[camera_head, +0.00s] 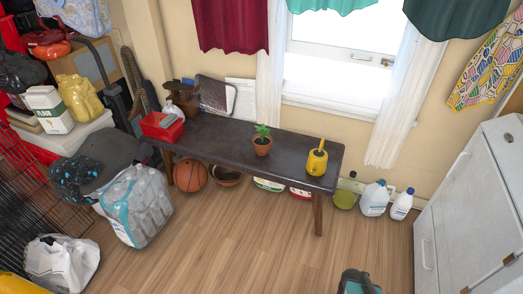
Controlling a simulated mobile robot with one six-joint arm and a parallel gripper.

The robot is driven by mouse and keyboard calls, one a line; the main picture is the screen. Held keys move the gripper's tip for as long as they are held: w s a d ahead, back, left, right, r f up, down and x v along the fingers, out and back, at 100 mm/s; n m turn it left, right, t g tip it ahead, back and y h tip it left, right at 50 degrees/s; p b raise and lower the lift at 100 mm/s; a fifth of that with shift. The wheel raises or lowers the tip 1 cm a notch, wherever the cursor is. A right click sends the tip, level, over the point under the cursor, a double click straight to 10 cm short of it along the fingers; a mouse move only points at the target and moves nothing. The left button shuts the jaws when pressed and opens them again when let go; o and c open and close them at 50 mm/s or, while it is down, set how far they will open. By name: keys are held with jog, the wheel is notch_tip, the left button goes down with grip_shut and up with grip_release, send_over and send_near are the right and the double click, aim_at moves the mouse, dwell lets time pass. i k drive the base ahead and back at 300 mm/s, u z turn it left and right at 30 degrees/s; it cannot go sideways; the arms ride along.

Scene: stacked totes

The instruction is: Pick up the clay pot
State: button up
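A small clay pot (262,148) with a green leafy plant in it stands upright on the dark bench (213,136), near the middle of its top. Nothing touches the pot and it is in plain view. A wider brown pot or bowl (227,181) sits on the floor under the bench, partly hidden by the bench. My gripper's fingers do not show. A dark and teal part cut off by the bottom edge may belong to my arm, but I cannot tell.
On the bench, a yellow watering can (317,160) stands to the pot's right and a red box (163,126) at the left end. A basketball (191,175) lies underneath. A grey cabinet (470,215) stands at right. The wooden floor (240,250) before the bench is clear.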

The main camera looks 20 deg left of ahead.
aim_at(263, 149)
jog(key=z, duration=0.45)
jog(key=k, duration=0.15)
jog(key=u, duration=2.4)
jog(key=i, duration=1)
jog(key=u, duration=0.3)
